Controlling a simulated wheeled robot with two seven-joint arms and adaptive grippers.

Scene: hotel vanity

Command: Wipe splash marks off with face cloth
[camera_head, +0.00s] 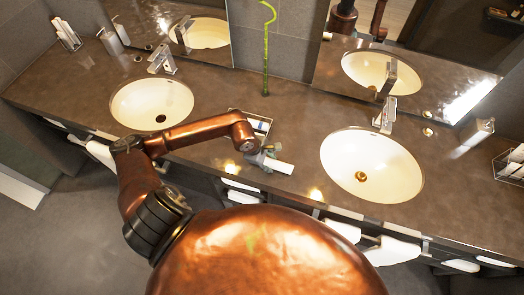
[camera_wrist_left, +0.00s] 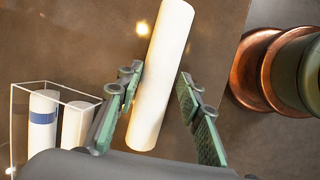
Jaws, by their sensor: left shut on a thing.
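My left gripper (camera_head: 268,160) is over the front of the counter between the two basins. It is shut on a white rolled face cloth (camera_head: 281,166). In the left wrist view, the white roll (camera_wrist_left: 160,70) lies lengthwise between the green-padded fingers (camera_wrist_left: 158,92), its far end reaching past them. I cannot tell whether the roll touches the counter (camera_head: 225,110). No splash marks can be told apart from the bright light spots on the dark stone. My right gripper is not in view.
A clear holder (camera_wrist_left: 60,88) with rolls stands beside the gripper. Basins (camera_head: 152,103) and (camera_head: 372,165) lie left and right, each with a faucet behind. A green bamboo stalk (camera_head: 266,60) stands at the back. White towels (camera_head: 393,251) hang below the front edge.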

